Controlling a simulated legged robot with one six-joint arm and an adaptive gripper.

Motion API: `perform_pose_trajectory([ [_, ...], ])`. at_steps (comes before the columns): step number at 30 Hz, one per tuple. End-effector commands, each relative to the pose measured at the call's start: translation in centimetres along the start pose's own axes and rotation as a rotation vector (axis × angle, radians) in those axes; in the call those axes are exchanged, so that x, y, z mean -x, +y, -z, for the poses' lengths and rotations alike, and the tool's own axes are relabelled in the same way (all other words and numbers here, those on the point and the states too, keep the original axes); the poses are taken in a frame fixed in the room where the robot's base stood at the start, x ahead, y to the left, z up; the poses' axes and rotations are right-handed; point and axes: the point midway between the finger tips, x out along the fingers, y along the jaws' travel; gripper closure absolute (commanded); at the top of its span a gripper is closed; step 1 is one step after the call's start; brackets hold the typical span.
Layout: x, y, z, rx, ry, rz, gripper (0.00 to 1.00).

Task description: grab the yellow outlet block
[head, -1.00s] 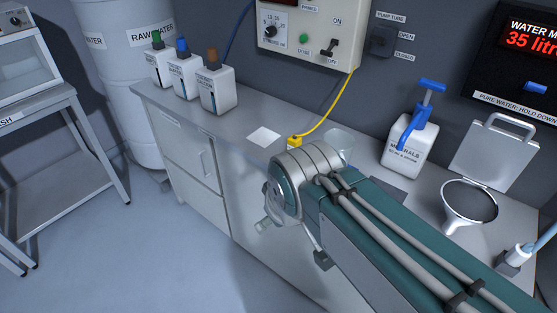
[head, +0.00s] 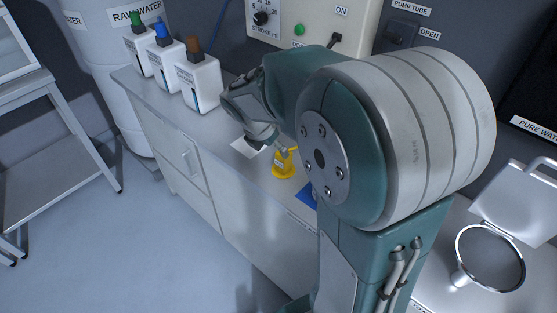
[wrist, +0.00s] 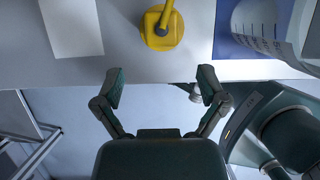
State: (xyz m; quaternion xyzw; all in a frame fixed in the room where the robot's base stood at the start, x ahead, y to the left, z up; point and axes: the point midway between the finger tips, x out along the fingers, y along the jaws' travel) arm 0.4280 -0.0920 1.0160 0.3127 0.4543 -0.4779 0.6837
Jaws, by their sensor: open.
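The yellow outlet block (head: 284,167) sits on the grey counter near its front edge, with a yellow tube rising from it. In the wrist view the block (wrist: 162,32) is at the top centre, with the tube joined to its top. My gripper (wrist: 160,88) is open and empty in the wrist view, its two fingers spread and pointing toward the block, apart from it. In the head view my gripper (head: 270,145) is close to the block at its upper left. My arm hides part of the counter to the right of the block.
A white card (wrist: 72,28) lies left of the block, and a blue mat (wrist: 235,45) with a clear graduated beaker (wrist: 275,25) is to its right. Several white bottles (head: 198,85) stand at the counter's left. A metal funnel (head: 490,258) is at the right.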

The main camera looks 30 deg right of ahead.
Motion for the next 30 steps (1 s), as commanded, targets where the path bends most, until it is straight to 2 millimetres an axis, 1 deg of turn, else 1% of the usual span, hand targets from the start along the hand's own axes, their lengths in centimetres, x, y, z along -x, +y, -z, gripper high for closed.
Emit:
perform_pose_trajectory([
  [1,-1.2,-0.2,-0.2,-0.003,0.005,0.005,0.09],
  [3,-2.4,-0.3,-0.5,-0.005,0.005,0.004,0.09],
  [7,-3.7,-0.4,-0.7,-0.008,0.008,0.001,0.09],
  [11,-4.7,-0.2,-0.3,-0.006,0.006,0.003,0.09],
  [15,-6.9,0.2,0.1,-0.005,0.005,0.004,0.09],
  [18,-8.1,0.2,0.1,-0.006,0.003,0.003,0.09],
  [21,-8.8,0.2,-0.1,-0.007,0.004,0.001,0.09],
  [27,-8.9,0.1,-0.2,-0.008,0.005,-0.002,0.09],
  [28,-8.9,0.1,-0.3,-0.008,0.005,-0.002,0.13],
  [29,-8.9,0.1,-0.3,-0.008,0.005,-0.002,0.26],
  [30,-8.9,0.1,-0.3,-0.008,0.005,-0.002,0.44],
])
